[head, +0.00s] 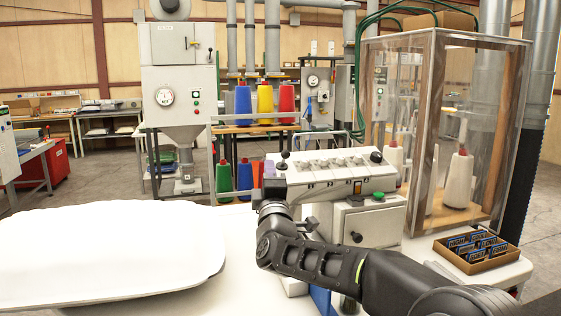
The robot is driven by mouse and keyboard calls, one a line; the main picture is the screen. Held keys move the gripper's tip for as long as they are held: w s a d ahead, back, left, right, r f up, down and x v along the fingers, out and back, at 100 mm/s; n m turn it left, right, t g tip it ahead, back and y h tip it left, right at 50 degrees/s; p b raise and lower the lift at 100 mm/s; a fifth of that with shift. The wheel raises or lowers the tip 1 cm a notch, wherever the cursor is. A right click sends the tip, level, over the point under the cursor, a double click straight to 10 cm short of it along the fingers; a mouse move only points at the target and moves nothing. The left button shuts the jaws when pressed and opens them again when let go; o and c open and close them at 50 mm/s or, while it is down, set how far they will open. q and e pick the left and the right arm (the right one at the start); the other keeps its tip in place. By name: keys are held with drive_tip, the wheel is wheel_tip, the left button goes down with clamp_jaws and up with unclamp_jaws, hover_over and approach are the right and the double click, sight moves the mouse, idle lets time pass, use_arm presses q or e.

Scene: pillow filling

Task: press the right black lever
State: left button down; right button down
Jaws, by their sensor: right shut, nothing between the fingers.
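The pale control panel (330,175) of the filling machine stands just right of the picture's middle. A black lever with a ball knob (284,160) stands up at its left end. Another black knob (356,237) sits on the front of the cabinet below. I cannot tell whether a second lever is hidden behind my gripper. My right gripper (273,186) is shut and empty, pointing up at the panel's left end, close below the ball-knob lever. Contact cannot be made out. My left gripper is out of view.
A large white pillow (110,250) lies on the white table at left. A clear case (440,120) with white thread cones stands at right, a box of small blue packets (471,248) in front. Coloured cones (265,103) stand behind the panel.

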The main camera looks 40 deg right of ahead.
sight(281, 164)
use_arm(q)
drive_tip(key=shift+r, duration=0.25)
use_arm(e)
drive_tip(key=shift+w+d+r, duration=0.1)
drive_tip(key=shift+d+r, duration=0.05)
drive_tip(key=shift+d, duration=0.45)
drive_tip(key=shift+w+d+r, duration=0.1)
drive_tip(key=shift+w+d, duration=0.05)
drive_tip(key=shift+d, duration=0.5)
drive_tip(key=shift+w+d+r, duration=0.1)
drive_tip(key=shift+d+r, duration=0.05)
drive_tip(key=shift+d, duration=0.45)
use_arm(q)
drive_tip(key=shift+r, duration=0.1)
